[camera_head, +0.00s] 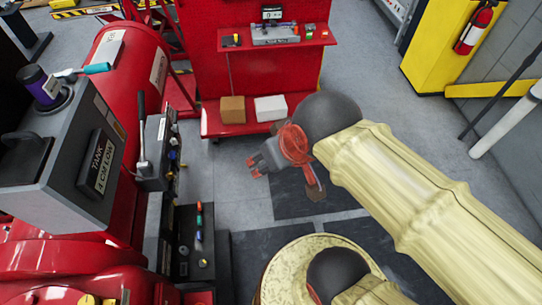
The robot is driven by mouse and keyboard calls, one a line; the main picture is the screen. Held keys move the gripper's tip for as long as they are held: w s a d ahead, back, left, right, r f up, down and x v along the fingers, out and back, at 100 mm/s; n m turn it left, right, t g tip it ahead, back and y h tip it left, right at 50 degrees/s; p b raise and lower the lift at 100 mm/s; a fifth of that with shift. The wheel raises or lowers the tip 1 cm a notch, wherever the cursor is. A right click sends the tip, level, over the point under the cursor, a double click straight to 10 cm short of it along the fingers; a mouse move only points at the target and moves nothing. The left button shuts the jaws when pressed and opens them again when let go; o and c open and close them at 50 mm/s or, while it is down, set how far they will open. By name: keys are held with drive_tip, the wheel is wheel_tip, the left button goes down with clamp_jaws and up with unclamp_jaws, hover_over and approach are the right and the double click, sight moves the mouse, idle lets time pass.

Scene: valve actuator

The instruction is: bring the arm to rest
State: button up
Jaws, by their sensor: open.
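My gripper (257,166) is in the middle of the head view, at the end of my arm (400,185), which is wrapped in a pale yellow cover and reaches in from the lower right. The gripper is open, and nothing shows between its fingers. It hangs over the grey floor, to the right of the valve actuator box (155,150) with its upright lever (141,125). It appears apart from the box. Part of the gripper is hidden behind its red and dark wrist.
A red tank (130,60) and a grey box labelled TANK (75,150) stand at left. A red shelf stand (265,60) at the back holds a brown box (232,109) and a white box (271,108). A fire extinguisher (474,27) hangs on a yellow pillar (437,45).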

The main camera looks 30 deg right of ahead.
wheel_tip(320, 180, down, 23)
drive_tip(key=b, duration=2.3)
drive_tip(key=shift+c, duration=0.2)
